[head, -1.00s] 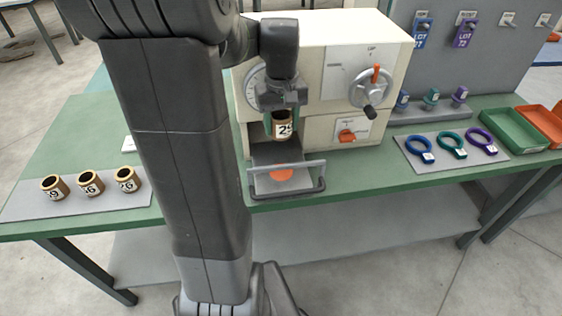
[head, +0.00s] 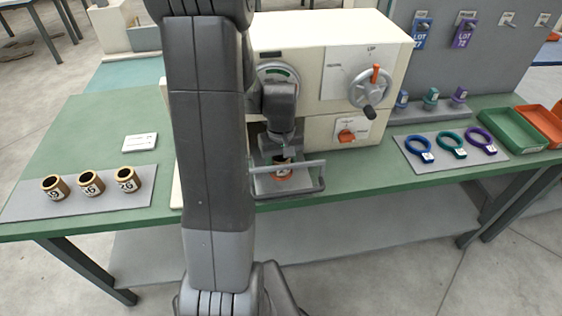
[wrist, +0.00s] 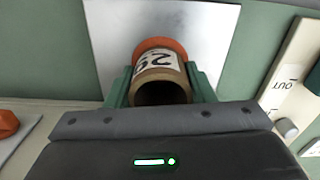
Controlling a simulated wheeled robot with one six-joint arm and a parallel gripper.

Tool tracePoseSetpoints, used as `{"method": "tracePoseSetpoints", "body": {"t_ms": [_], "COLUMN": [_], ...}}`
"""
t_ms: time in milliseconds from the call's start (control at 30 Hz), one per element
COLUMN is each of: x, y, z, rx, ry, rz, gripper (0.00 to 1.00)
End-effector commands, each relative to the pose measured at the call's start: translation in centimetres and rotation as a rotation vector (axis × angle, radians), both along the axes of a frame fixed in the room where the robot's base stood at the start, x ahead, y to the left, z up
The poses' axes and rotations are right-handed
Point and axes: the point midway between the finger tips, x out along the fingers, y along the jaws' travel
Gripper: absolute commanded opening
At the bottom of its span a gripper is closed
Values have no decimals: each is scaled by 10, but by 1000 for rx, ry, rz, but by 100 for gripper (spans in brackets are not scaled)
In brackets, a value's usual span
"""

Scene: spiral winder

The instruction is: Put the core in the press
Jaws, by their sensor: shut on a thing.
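The core (head: 283,171) is a tan ring-shaped piece with a white number label. My gripper (head: 281,157) is shut on it, low over the pulled-out tray (head: 305,183) of the cream press (head: 335,60). In the wrist view the green fingers grip both sides of the core (wrist: 160,78), and its open end faces the camera. An orange round seat (wrist: 160,45) shows at its far end, on a pale metal plate (wrist: 215,50). The core appears lined up with the seat; I cannot tell whether it touches.
Several tan cores (head: 90,183) stand on a grey mat at the left. The press has a crank wheel (head: 370,88) and an orange knob (head: 346,136). Coloured rings (head: 452,146) and a green bin (head: 513,130) are at the right. A handle bar (head: 322,178) rims the tray.

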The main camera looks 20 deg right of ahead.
Motion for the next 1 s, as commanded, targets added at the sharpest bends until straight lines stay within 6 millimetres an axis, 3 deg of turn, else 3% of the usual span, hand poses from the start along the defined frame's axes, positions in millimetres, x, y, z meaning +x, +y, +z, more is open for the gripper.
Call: {"method": "tracePoseSetpoints", "body": {"t_ms": [233,267,367,767,1000], "x": [0,0,0,1,2], "y": [0,0,0,0,-1], "z": [-4,-3,-2,5,46], "rx": [0,0,0,-1,-4], "ry": [0,0,0,-2,-7], "rz": [0,0,0,0,0], "gripper": [27,53,71,71,71]}}
